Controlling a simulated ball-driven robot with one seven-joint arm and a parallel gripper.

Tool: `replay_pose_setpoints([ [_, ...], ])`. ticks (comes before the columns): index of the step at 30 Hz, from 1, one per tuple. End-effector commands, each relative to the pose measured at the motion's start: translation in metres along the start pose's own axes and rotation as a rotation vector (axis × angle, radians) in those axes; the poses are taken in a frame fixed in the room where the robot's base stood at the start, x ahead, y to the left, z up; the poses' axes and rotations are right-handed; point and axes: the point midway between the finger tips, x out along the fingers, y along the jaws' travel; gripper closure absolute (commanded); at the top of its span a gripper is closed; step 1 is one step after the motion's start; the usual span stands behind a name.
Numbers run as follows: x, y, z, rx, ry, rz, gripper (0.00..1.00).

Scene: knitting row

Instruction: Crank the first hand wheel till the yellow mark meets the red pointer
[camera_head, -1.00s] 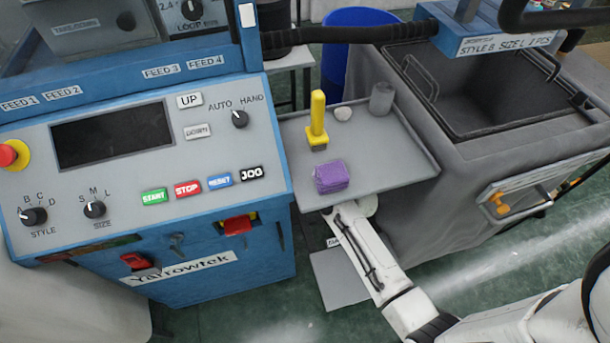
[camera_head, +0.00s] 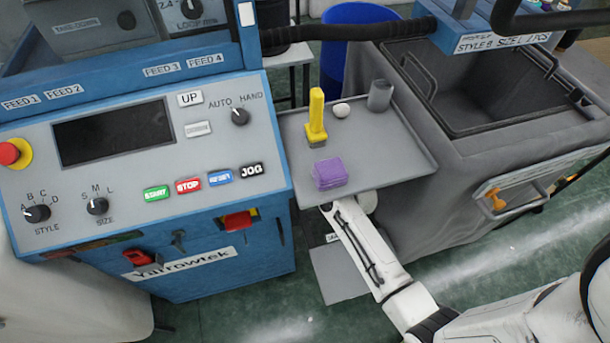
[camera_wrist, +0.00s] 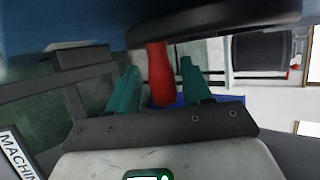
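In the wrist view, the dark curved rim of a hand wheel (camera_wrist: 215,24) crosses the top of the picture. A red handle (camera_wrist: 159,75) hangs from it. My gripper (camera_wrist: 158,72) has two teal fingers, one on each side of the red handle. Narrow gaps show between the handle and both fingers, so the gripper looks open around it. In the head view my white arm reaches under the grey tray, and the gripper and wheel are hidden there. I cannot make out a yellow mark or red pointer in either view.
The grey tray (camera_head: 395,165) above my arm carries a yellow upright tool (camera_head: 316,118), a purple block (camera_head: 329,174), a white lump (camera_head: 341,110) and a grey cup (camera_head: 380,95). The blue machine panel (camera_head: 150,140) stands left, a grey bin (camera_head: 480,105) right.

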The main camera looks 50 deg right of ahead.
Motion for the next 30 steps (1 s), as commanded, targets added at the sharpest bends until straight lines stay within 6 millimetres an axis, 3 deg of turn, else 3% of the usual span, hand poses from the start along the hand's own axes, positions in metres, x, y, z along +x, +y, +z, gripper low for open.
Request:
replay_pose_setpoints([
  [11,-0.010,-0.002,0.000,0.000,0.001,-0.005,0.50],
  [18,-0.056,0.001,0.000,0.000,0.001,-0.001,0.50],
  [30,-0.128,0.045,-0.011,0.001,0.001,-0.001,0.50],
])
